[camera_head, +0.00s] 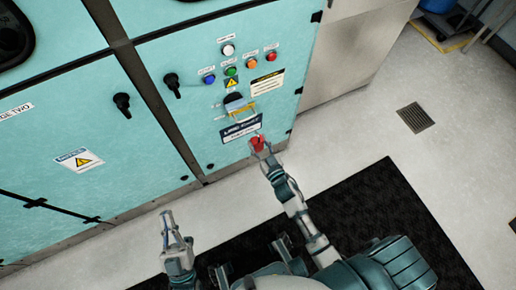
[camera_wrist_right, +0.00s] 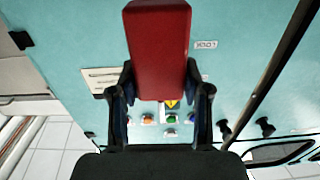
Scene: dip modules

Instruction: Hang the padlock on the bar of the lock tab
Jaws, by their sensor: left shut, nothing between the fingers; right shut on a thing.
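The red padlock (camera_head: 257,144) is in my right gripper (camera_head: 262,150), in front of the lower part of the teal cabinet door. In the right wrist view the padlock's red body (camera_wrist_right: 160,48) stands out between the two fingers (camera_wrist_right: 160,95). Its shackle cannot be made out in either view. The lock tab (camera_head: 239,106), dark with a pale, yellowish bar, sits on the door above and left of the padlock, apart from it. In the right wrist view the padlock seems to cover the tab. My left gripper (camera_head: 167,217) is shut and empty, well left of the padlock.
The cabinet door has several coloured buttons (camera_head: 231,71) above the tab and a dark sign (camera_head: 240,128) below it. Black handles (camera_head: 172,84) stick out to the left. A black mat (camera_head: 375,215) lies below.

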